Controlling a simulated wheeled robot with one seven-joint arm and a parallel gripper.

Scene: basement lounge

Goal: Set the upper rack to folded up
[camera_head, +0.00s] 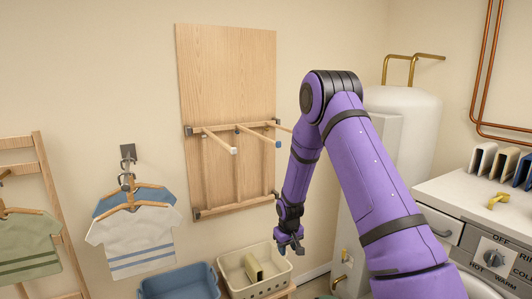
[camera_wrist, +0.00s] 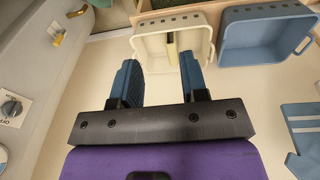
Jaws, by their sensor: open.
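A light wooden board (camera_head: 228,75) hangs on the wall in the head view. Its upper rack (camera_head: 219,141) has a rail across the board, and its pegs stick straight out from it, with white and blue tips. One peg at the right is partly behind my arm. The lower rack (camera_head: 232,206) has its bars upright, flat against the board. My gripper (camera_head: 291,246) is below and to the right of the racks, apart from them. In the wrist view my gripper (camera_wrist: 159,80) is open and empty, pointing towards the baskets; no rack shows there.
A cream basket (camera_head: 278,273) and a blue bin (camera_head: 180,284) stand below the board; both show in the wrist view. Shirts on hangers (camera_head: 140,235) hang at left. A white water tank (camera_head: 405,115) and a dial-fronted machine (camera_head: 480,250) stand at right. The board's front is clear.

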